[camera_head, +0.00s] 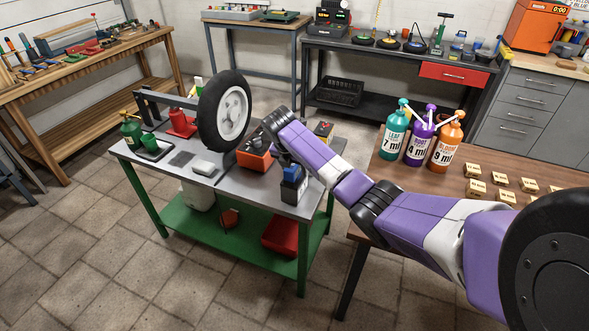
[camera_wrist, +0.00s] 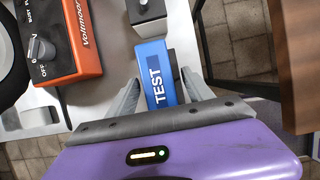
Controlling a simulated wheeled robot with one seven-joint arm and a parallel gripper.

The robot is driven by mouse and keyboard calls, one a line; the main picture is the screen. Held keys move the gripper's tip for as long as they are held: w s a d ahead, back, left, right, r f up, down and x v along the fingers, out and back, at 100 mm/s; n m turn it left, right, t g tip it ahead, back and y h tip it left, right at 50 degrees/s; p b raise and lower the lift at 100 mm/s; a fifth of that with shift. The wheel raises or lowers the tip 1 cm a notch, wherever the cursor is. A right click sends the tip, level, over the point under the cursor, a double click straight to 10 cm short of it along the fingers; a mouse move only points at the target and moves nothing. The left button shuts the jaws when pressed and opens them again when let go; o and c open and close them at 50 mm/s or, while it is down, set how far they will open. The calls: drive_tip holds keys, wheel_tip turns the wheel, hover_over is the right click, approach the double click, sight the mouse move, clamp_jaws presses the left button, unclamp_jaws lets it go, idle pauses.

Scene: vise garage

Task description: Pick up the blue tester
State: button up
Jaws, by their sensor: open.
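The blue tester (camera_wrist: 155,62) lies between the two fingers of my gripper (camera_wrist: 163,85) in the wrist view, with "TEST" on its face. The fingers are open, one on each side of it, and I see a gap on at least the right side. In the head view the blue tester (camera_head: 293,189) is near the right front corner of the grey-topped workbench (camera_head: 235,186). My arm reaches over it from the right, and the gripper there is mostly hidden behind my own wrist.
An orange voltmeter (camera_wrist: 75,35) stands left of the tester; it also shows in the head view (camera_head: 257,160). A wheel (camera_head: 226,110) stands upright behind it. A wooden table (camera_head: 400,175) with several pump bottles (camera_head: 418,143) is to the right, across a gap.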

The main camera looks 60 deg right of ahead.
drive_tip(key=shift+d+f, duration=0.15)
drive_tip(key=shift+f, duration=0.15)
drive_tip(key=shift+c, duration=0.4)
clamp_jaws()
drive_tip(key=shift+r, duration=0.15)
wheel_tip(320, 180, up, 26)
drive_tip(key=p, duration=0.5)
drive_tip(key=shift+p, duration=0.35)
idle(0.3)
